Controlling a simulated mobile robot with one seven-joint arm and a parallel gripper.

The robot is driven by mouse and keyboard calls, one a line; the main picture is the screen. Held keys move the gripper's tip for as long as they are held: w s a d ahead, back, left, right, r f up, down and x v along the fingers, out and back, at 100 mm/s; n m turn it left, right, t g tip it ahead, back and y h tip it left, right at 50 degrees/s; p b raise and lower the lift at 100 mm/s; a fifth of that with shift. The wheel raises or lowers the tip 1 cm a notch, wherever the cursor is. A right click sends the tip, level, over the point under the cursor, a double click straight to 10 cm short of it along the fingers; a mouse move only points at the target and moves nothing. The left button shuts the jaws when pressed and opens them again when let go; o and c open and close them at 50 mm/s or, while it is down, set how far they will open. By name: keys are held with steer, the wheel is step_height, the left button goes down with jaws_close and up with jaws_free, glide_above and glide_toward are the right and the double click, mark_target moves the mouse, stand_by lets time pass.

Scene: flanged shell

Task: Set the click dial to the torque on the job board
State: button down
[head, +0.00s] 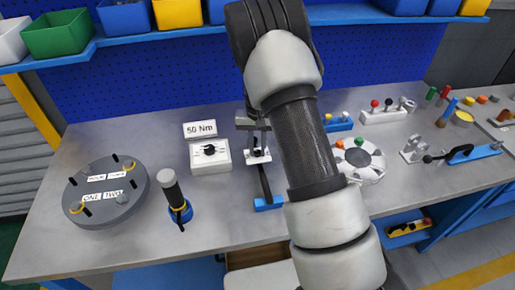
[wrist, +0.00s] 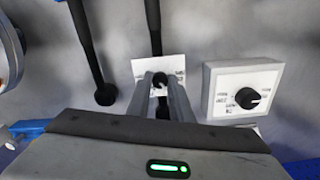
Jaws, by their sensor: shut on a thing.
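The job board (head: 200,128) at the back of the bench reads 50 Nm. A small black knob on a white scale plate (head: 259,157) sits on a dark bar with a blue foot. In the wrist view my gripper (wrist: 160,84) is shut on this knob (wrist: 160,80), its two fingers either side of it. The plate (wrist: 142,68) has small print, too small to read. A white box with a black dial (head: 209,150) stands to the left of the plate; it also shows in the wrist view (wrist: 247,97). Which of the two is the click dial is not labelled legibly.
A dark round flanged shell (head: 103,187) and a black-handled tool in a blue holder (head: 175,197) stand to the left. A white round tray (head: 367,173) and a blue clamp (head: 475,153) lie to the right. Bins line the shelf behind.

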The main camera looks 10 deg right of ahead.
mark_target(257, 152)
stand_by(0.4)
steer(key=c, duration=1.6)
jaws_free()
steer(key=shift+r, duration=8.7)
